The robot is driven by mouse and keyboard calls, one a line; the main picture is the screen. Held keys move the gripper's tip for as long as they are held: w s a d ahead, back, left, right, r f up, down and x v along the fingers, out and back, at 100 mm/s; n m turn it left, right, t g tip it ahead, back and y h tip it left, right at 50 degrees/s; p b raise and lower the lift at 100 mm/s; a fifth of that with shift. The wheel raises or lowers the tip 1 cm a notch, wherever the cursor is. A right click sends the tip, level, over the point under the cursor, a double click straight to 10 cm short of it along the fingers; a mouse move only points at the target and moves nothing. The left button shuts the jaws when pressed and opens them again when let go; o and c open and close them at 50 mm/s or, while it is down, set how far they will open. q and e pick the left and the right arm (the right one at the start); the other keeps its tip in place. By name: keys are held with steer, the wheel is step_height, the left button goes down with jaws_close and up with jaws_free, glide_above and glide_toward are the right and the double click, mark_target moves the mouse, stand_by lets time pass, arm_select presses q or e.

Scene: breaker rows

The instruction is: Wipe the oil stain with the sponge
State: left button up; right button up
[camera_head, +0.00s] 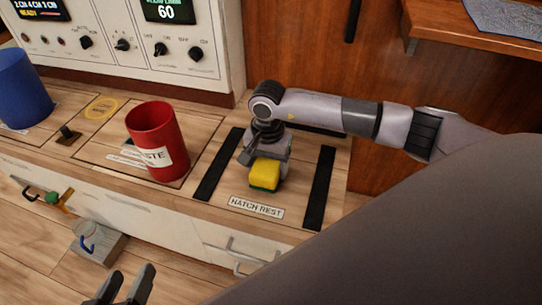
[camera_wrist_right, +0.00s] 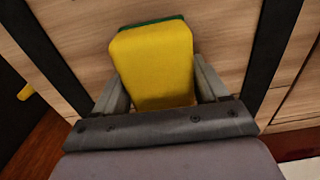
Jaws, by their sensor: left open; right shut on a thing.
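The yellow sponge (camera_head: 265,172) with a green underside is held at the counter area marked "HATCH REST" (camera_head: 257,207), between two black strips. My right gripper (camera_head: 268,160) is shut on it from above. In the right wrist view the sponge (camera_wrist_right: 155,65) sits between the two fingers of the right gripper (camera_wrist_right: 160,90). Whether the sponge touches the counter I cannot tell. I cannot make out an oil stain; the surface beneath the sponge and gripper is hidden. My left gripper (camera_head: 128,282) is open and empty at the bottom edge, in front of the drawers.
A red bin (camera_head: 157,140) stands left of the sponge on the counter. A blue container (camera_head: 24,90) stands at the far left. A control panel (camera_head: 150,45) rises behind. A wooden shelf (camera_head: 480,35) juts out at upper right. Drawer handles (camera_head: 235,257) stick out in front.

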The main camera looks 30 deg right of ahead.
mark_target(263, 177)
steer(key=shift+s+a+f+p, duration=0.15)
steer(key=shift+s+a+p, duration=0.4)
steer(key=shift+s+a, duration=0.5)
steer(key=shift+s+a+p, duration=0.3)
steer(key=shift+s+a, duration=0.4)
steer(key=shift+w, duration=0.1)
